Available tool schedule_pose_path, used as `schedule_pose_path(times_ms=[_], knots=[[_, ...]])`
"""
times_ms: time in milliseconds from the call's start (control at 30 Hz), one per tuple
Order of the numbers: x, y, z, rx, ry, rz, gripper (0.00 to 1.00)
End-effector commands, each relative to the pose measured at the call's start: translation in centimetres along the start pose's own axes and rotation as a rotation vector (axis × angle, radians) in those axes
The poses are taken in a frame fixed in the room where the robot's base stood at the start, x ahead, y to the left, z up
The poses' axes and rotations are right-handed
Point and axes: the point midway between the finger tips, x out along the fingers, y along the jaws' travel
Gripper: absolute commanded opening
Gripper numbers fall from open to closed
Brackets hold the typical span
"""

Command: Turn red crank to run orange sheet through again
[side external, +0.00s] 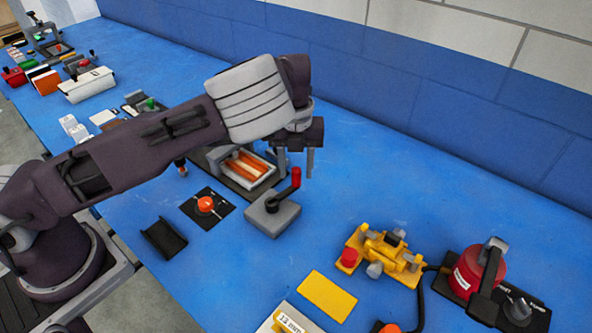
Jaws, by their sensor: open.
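A crank with a red upright handle (296,178) and a black arm stands on a grey block (272,215) near the middle of the table. My gripper (298,172) is open and points down just above and around the level of the red handle. I cannot tell whether it touches the handle. An orange sheet (46,82) lies among other flat pieces at the far left. A yellow-orange sheet (327,295) lies flat at the front. I cannot tell which one the task means.
A tray with orange strips (262,178) sits behind the crank, partly hidden by my arm. A black plate with an orange knob (205,205) and a black holder (164,238) are left. A yellow device (385,255) and red canister (478,270) are right. The back right table is clear.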

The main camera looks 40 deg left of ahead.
Motion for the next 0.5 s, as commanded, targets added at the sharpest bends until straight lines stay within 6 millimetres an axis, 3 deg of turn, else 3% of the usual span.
schedule_pose_path(times_ms=[233, 500], knots=[[-4.9, 0.0, 0.1, 0.001, -0.003, 0.0, 0.43], [-6.0, 0.0, -0.1, 0.001, 0.0, 0.0, 0.43]])
